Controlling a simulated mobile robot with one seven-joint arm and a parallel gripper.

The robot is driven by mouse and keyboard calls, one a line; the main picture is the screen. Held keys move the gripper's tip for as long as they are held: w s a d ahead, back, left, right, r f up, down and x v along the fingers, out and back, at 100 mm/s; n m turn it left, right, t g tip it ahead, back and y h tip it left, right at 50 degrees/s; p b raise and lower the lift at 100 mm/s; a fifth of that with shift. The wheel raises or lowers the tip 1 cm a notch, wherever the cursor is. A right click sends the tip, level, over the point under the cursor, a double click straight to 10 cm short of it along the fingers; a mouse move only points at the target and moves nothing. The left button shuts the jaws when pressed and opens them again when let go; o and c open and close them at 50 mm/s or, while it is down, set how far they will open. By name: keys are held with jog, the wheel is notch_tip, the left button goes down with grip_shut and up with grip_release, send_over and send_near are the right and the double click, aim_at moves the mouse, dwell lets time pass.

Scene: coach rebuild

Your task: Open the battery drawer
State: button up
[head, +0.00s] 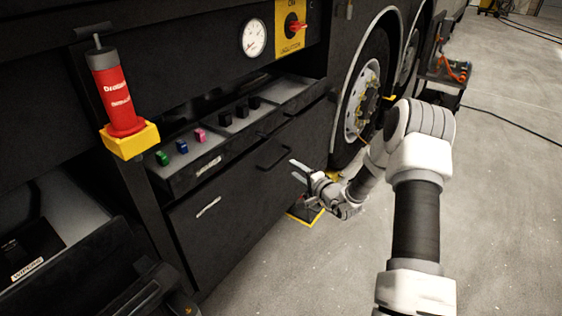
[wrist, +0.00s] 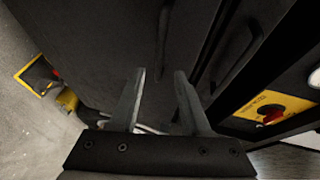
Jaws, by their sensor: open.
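The large dark front panel below the open tray, which looks like the battery drawer (head: 232,215), is shut in the head view. It carries a small pale label and a dark bar handle (head: 274,154) near its upper right. In the wrist view a dark bar handle (wrist: 163,40) stands beyond the fingertips on the dark front. My gripper (head: 298,171) is open and empty, just right of the handle and apart from it in the head view. Its two fingers (wrist: 160,72) point at the dark panel in the wrist view.
Above the panel an open tray (head: 174,183) holds coloured and black fuses. A red isolator switch (head: 294,26) on yellow and a gauge (head: 253,38) sit higher. A wheel (head: 364,95) stands behind my arm. The concrete floor at right is mostly clear.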

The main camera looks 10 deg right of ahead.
aim_at(282, 160)
jog(key=b+x, duration=0.1)
jog(key=x, duration=0.9)
grip_shut()
dwell(1.3)
